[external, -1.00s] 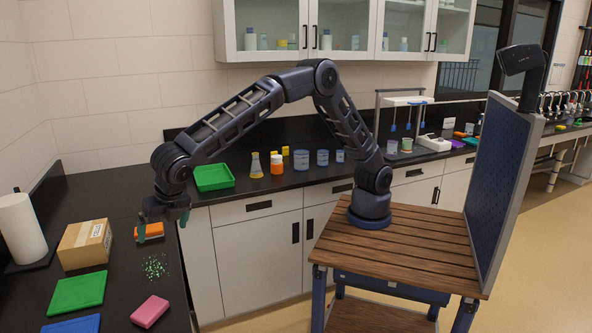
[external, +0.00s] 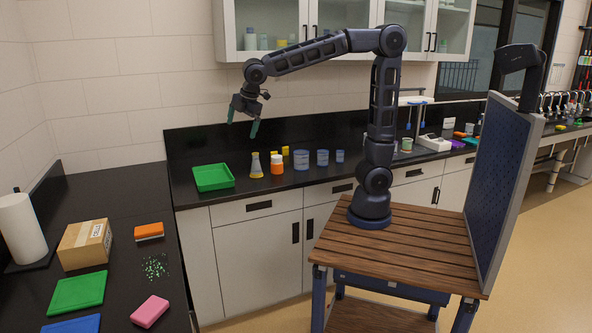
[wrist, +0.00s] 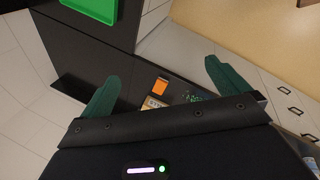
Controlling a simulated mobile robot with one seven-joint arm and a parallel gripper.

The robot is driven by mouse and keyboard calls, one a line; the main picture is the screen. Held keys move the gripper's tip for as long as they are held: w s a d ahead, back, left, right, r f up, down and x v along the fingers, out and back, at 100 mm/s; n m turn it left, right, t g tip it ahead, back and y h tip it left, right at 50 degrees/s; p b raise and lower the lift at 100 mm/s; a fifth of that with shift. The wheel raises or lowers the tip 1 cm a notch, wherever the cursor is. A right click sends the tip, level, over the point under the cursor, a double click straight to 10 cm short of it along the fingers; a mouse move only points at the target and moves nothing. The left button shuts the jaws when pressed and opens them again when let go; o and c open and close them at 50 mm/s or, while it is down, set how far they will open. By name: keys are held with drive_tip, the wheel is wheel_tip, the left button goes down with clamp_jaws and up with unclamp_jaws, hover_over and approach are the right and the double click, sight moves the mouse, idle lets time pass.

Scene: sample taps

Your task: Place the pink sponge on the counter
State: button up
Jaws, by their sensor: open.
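The pink sponge (external: 150,311) lies flat on the black left counter (external: 120,227), near its front edge. My gripper (external: 244,124) is up in the air above the back counter, well away from the sponge. Its two green fingers are spread apart with nothing between them. In the wrist view my gripper (wrist: 160,88) also shows open and empty. I cannot make out the pink sponge in the wrist view.
An orange sponge (external: 149,231), a cardboard box (external: 85,245), a green mat (external: 77,293) and green crumbs (external: 155,267) are on the left counter.

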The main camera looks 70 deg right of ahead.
drive_tip(key=s+d+m, duration=0.7)
drive_tip(key=s+d, duration=0.3)
drive_tip(key=d, duration=0.5)
drive_tip(key=s+d+f+m, duration=0.3)
drive_tip(key=s+d+m, duration=0.1)
drive_tip(key=s, duration=0.3)
drive_tip(key=s+d+f+m, duration=0.3)
drive_tip(key=s+d+m, duration=0.1)
drive_tip(key=s, duration=0.3)
drive_tip(key=shift+d+f+m+t, duration=0.3)
drive_tip(key=shift+d+t, duration=0.1)
drive_tip(key=shift+d, duration=0.35)
